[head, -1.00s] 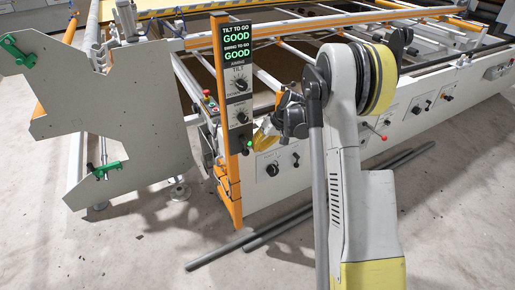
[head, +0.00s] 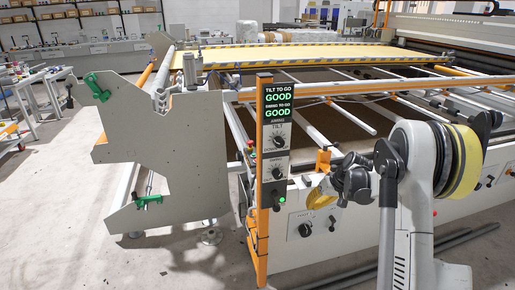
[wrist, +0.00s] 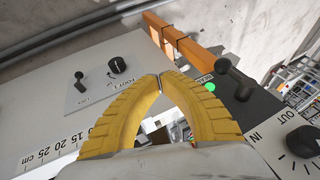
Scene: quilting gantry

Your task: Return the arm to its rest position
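My gripper (head: 320,198) is at the front of the quilting machine, just right of the orange control post (head: 262,200) and above a white panel with a knob. In the wrist view my gripper (wrist: 160,78) has two curved yellow ribbed fingers whose tips meet. Nothing shows held between them. My arm is folded at the right of the head view, its large joint in front of the machine's front rail. The post's display (head: 278,104) reads "TILT TO GO GOOD" and "GOOD" below.
A black lever (wrist: 236,80) and a lit green button (wrist: 210,87) are close right of the fingers in the wrist view. A grey end plate (head: 165,150) stands left of the post. Dark bars (head: 455,242) lie on the floor at right. Floor at left front is clear.

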